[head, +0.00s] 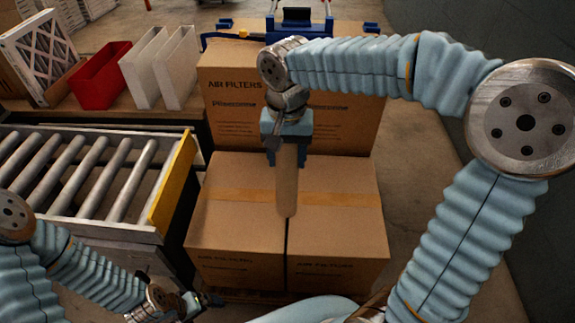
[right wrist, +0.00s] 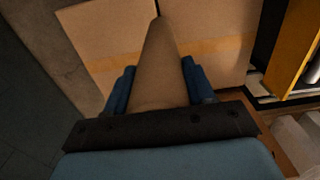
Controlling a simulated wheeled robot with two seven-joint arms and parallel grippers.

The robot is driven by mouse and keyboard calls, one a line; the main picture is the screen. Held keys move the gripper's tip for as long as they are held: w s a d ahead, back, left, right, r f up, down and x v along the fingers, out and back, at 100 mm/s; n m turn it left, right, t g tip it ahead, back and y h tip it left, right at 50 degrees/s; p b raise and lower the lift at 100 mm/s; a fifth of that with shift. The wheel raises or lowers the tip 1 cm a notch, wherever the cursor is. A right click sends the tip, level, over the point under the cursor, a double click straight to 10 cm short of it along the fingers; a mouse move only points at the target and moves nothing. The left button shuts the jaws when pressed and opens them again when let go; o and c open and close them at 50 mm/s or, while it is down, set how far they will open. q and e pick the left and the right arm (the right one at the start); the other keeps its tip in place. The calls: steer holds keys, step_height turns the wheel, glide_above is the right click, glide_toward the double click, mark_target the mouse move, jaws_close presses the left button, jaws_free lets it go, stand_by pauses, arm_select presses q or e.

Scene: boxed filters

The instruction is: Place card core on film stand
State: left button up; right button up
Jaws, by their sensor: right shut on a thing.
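The card core (head: 287,187) is a brown cardboard tube. It hangs roughly upright from my right gripper (head: 287,150), in front of the rear box and over the front boxes. In the right wrist view the core (right wrist: 158,70) runs away between the two blue fingers of the gripper (right wrist: 158,88), which is shut on it. A blue frame (head: 225,35) with a black part stands at the top, behind my right arm, on the rear box; it may be the film stand, partly hidden. My left gripper (head: 205,300) is low at the left, its jaws too small to read.
Taped cardboard boxes (head: 235,220) marked AIR FILTERS stand in the middle, with a taller rear box (head: 230,105). A roller conveyor (head: 90,180) with a yellow end plate is at left. Red (head: 100,78) and white bins and a pleated filter (head: 40,55) sit behind it.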

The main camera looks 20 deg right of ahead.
steer(key=w+f, duration=0.1)
steer(key=d+f, duration=0.1)
steer(key=w+f, duration=0.1)
steer(key=f, duration=0.1)
steer(key=shift+w+d, duration=0.2)
steer(key=shift+w, duration=0.15)
steer(key=shift+w+d+f, duration=0.1)
steer(key=shift+w+f, duration=0.1)
steer(key=shift+f, duration=1.5)
steer(key=shift+f, duration=0.1)
steer(key=o, duration=1.1)
steer(key=shift+o, duration=0.2)
